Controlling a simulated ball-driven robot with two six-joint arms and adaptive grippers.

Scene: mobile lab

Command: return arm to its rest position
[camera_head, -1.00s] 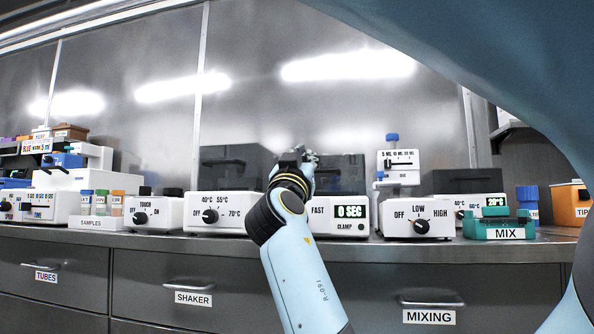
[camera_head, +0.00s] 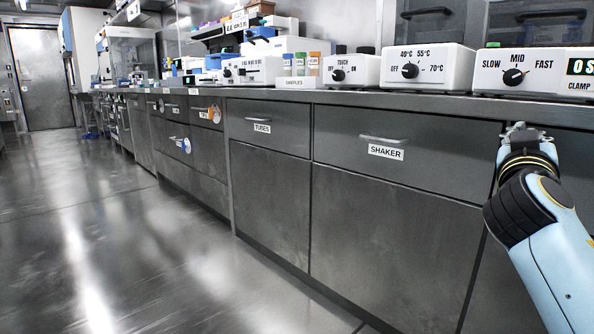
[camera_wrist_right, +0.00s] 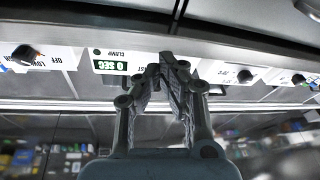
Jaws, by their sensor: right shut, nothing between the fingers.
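My right arm comes in at the lower right of the head view, light blue with black joints. My right gripper (camera_head: 521,129) is in front of the counter edge, below the device with the SLOW, MID, FAST dial (camera_head: 520,70). In the right wrist view the gripper (camera_wrist_right: 168,60) has its fingertips together, with nothing between them. Behind it in that view is the upside-down clamp device (camera_wrist_right: 112,62) showing 0 SEC. My left gripper is not in view.
The steel counter (camera_head: 440,100) runs along the wall with the temperature dial box (camera_head: 427,68), the touch dial box (camera_head: 352,71) and sample tubes (camera_head: 300,64) on it. Below are the shaker drawer (camera_head: 420,162) and tubes drawer (camera_head: 265,138). The floor (camera_head: 120,240) at left is clear.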

